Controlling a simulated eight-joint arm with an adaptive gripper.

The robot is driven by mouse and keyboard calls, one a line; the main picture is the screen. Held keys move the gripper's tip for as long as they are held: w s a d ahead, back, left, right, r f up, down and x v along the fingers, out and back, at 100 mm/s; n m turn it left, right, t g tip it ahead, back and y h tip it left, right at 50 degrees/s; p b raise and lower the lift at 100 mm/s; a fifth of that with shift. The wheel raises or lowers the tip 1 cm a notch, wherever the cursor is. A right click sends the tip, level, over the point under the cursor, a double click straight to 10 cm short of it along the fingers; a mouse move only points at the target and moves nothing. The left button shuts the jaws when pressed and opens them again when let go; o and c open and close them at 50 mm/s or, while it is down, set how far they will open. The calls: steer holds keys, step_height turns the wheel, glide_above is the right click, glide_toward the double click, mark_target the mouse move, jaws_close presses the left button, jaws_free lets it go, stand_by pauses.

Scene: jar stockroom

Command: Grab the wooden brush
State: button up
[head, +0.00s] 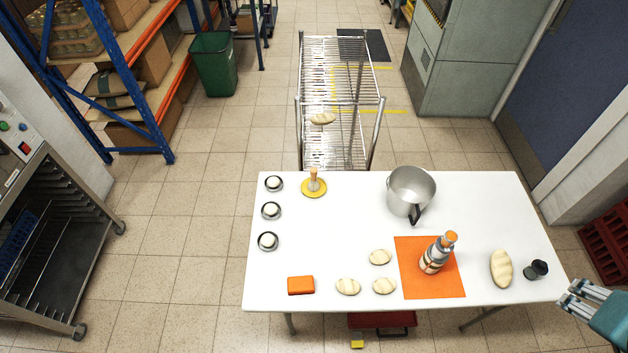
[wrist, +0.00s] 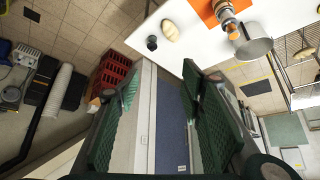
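What looks like the wooden brush (head: 314,184) stands upright near the back left of the white table in the head view. It has a light wooden handle above a round yellow base. I do not see it in the wrist view. My gripper (head: 572,297) is at the lower right of the head view, by the table's right front corner, far from the brush. In the wrist view my gripper (wrist: 158,90) has its green padded fingers wide apart with nothing between them.
The white table (head: 350,225) also holds a metal pot (head: 409,190), a bottle (head: 436,256) on an orange mat (head: 413,284), several bread pieces, three small bowls, an orange block (head: 300,285) and a dark jar (head: 536,269). A wire rack (head: 338,75) stands behind. The table's centre is clear.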

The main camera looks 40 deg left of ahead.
steer(key=shift+c, duration=0.7)
steer(key=w+a+r+n+g+y+b, duration=0.15)
steer(key=w+a+n, duration=0.35)
steer(key=w+a, duration=1)
steer(key=w+a+f+n+g+b, duration=0.1)
steer(key=w+a+f+n, duration=0.2)
steer(key=a, duration=0.9)
steer(key=w+a+f+n+g+b, duration=0.2)
steer(key=w+a+f, duration=0.15)
steer(key=a, duration=0.75)
steer(key=n+g+h+b, duration=0.2)
steer(key=n+g+b, duration=0.1)
steer(key=n, duration=0.5)
glide_above(313, 170)
steer(key=shift+y, duration=0.25)
steer(key=f, duration=2.7)
steer(key=shift+w+d+f, duration=0.15)
steer(key=shift+w+d, duration=0.15)
steer(key=shift+s+a+f, duration=0.25)
steer(key=shift+a+f, duration=0.05)
steer(key=shift+f, duration=0.05)
